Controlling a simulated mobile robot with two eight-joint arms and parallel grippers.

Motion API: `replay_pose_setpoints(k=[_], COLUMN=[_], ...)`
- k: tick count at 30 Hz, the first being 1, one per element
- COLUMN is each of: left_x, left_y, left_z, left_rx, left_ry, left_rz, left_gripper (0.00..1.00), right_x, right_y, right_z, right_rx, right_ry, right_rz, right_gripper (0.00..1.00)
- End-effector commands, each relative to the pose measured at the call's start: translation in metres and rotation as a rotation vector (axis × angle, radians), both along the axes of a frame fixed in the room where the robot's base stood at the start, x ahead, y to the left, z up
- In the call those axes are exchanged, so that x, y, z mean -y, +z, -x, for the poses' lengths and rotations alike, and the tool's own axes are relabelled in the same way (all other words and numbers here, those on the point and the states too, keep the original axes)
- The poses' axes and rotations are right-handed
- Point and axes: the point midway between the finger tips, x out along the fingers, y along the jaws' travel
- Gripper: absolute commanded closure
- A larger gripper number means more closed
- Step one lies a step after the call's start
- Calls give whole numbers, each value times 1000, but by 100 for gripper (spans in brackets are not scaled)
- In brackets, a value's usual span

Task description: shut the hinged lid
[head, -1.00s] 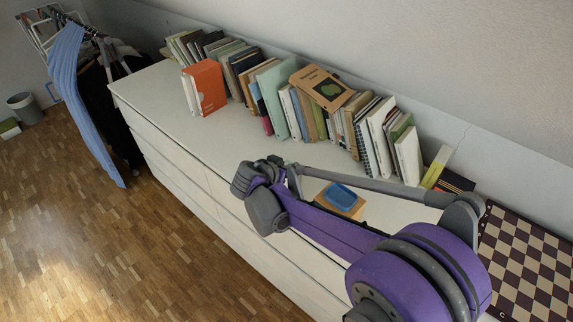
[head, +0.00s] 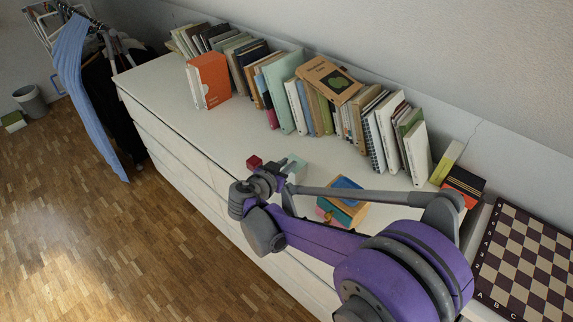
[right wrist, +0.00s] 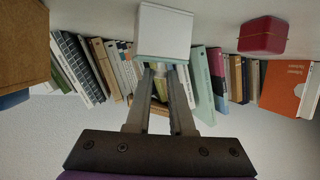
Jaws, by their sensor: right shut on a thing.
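A small wooden box (head: 354,213) with a blue panel (head: 347,184) on its upper side stands on the white dresser, partly behind my right arm. I cannot tell how far its lid is open. In the right wrist view a brown wooden part (right wrist: 22,42) with a blue edge (right wrist: 14,99) shows at the left. My right gripper (head: 284,178) is left of the box, over the dresser's front part. In the right wrist view its fingers (right wrist: 162,72) are close together at a pale block (right wrist: 165,35), which also shows in the head view (head: 295,164). My left gripper is out of view.
A small red block (head: 255,162) lies beyond the gripper. A chessboard (head: 525,255) lies at the right. The dresser (head: 165,90) is clear at the far front.

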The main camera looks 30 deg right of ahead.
Motion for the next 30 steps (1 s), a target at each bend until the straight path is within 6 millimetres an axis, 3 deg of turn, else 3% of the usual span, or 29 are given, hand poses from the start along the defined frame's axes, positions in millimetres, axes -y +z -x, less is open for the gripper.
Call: replay_pose_setpoints(k=[1,6,17,30], left_x=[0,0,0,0], left_y=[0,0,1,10], left_z=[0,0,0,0], left_rx=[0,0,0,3], left_ry=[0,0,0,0], left_rz=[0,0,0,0], left_gripper=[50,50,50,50], right_x=[0,0,-3,-63], right_y=[-1,0,2,32], right_z=[0,0,2,46], right_rx=[0,-1,0,0], right_ry=[-1,-1,1,4], right_rz=[-1,-1,-1,-1], right_gripper=[77,48,48,48])
